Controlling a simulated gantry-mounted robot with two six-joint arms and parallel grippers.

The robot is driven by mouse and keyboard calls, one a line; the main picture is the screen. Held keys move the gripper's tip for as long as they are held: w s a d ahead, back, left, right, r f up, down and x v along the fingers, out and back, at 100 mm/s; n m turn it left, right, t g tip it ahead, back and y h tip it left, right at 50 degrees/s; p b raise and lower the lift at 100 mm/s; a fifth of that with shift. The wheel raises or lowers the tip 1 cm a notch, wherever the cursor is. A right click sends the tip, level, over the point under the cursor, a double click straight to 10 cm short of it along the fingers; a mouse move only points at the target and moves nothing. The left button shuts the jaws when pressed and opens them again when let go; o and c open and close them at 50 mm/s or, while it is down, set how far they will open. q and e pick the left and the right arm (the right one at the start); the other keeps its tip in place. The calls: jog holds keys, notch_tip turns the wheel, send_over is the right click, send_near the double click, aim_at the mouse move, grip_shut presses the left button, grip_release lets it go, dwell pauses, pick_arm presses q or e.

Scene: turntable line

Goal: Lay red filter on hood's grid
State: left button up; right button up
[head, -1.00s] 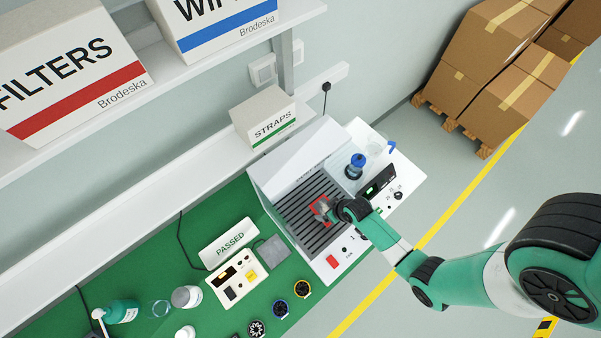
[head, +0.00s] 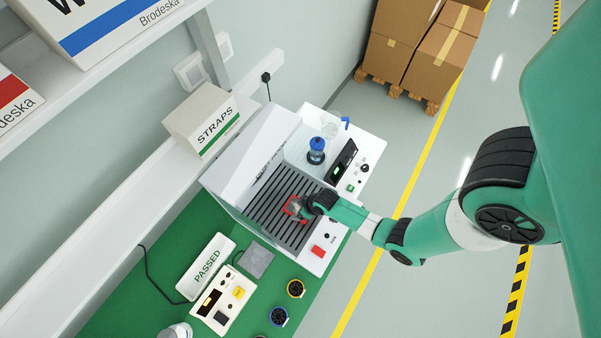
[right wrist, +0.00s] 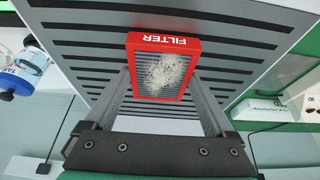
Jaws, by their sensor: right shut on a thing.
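The red filter (head: 289,205) is a small red frame with a grey, dusty-looking middle. It also shows in the right wrist view (right wrist: 161,41), its word FILTER upside down. My right gripper (head: 297,209) is shut on it, with a finger at each side in the right wrist view (right wrist: 162,78). The hood's dark slatted grid (head: 262,204) lies directly under the filter. I cannot tell whether the filter touches the slats or hangs just above them. The white hood (head: 238,160) stands behind the grid. My left gripper is not in view.
A blue-topped bottle (head: 316,152) and a panel with knobs (head: 356,177) stand right of the grid. A red button (head: 318,251) is on the front edge.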

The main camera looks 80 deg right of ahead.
jog(key=shift+f, duration=0.2)
jog(key=o, duration=1.1)
jog(key=shift+r, duration=0.55)
jog(key=p+v, duration=0.8)
jog(key=v, duration=0.3)
jog(key=shift+s+a+r, duration=0.1)
jog(key=shift+s, duration=0.1)
